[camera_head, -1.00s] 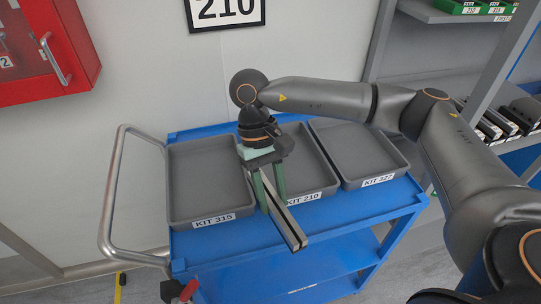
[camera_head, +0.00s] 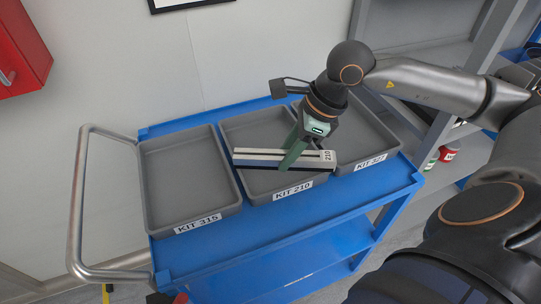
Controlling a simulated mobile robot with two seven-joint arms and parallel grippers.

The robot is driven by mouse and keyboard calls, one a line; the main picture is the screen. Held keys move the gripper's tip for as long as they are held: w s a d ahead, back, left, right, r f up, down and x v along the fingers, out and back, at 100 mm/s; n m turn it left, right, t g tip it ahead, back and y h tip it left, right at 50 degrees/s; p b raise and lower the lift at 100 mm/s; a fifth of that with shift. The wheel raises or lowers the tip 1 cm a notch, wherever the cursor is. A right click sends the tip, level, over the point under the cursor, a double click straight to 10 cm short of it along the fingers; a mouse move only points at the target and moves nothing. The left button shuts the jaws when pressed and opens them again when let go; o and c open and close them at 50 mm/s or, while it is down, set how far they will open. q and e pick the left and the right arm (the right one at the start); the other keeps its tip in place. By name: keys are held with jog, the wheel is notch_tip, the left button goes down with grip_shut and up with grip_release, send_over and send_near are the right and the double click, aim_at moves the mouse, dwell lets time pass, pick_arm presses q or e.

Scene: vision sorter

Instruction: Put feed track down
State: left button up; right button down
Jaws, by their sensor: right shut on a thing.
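The feed track (camera_head: 258,155) is a long, narrow grey bar with a dark side and a 210 label at its right end. My right gripper (camera_head: 291,159), with green fingers, is shut on it right of its middle. The track lies roughly level across the grey KIT 210 tray (camera_head: 264,186), the middle tray on the blue cart. It appears to be above the tray; I cannot tell whether it touches the rim. My left gripper is not in view.
The empty KIT 315 tray (camera_head: 185,180) is on the left. The KIT 327 tray (camera_head: 362,140) is on the right, partly hidden by my right arm. The blue cart (camera_head: 250,235) has a metal handle (camera_head: 80,195) at left. Grey shelving stands at right.

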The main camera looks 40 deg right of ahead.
jog(key=m, duration=0.2)
jog(key=d+m+t+h, duration=0.1)
jog(key=m, duration=0.1)
jog(key=d+r+m+h, duration=0.1)
jog(key=shift+s+d+m+b, duration=0.15)
jog(key=shift+m+b, duration=0.15)
jog(key=shift+m, duration=0.1)
jog(key=w+f+m+h, duration=0.1)
jog(key=w+f+m, duration=0.1)
jog(key=w, duration=0.1)
jog(key=w+a+f+m+p, duration=0.1)
jog(key=w+f+m, duration=0.1)
jog(key=w, duration=0.2)
jog(key=w+f+m+h+p, duration=0.1)
jog(key=w+f+m, duration=0.1)
jog(key=w+m, duration=0.1)
jog(key=shift+w+a+f+t+h, duration=0.15)
jog(key=shift+w, duration=0.25)
jog(key=shift+w+a+f+t+h, duration=0.1)
jog(key=shift+w+a+t+h, duration=0.05)
jog(key=shift+w, duration=0.2)
jog(key=shift+w+a+f, duration=0.1)
jog(key=shift+w+f, duration=0.25)
jog(key=shift+f, duration=0.1)
jog(key=shift+w+a+f+p, duration=0.15)
jog(key=shift+f+p, duration=0.4)
jog(key=shift+f, duration=1.2)
jog(key=c, duration=0.5)
grip_release()
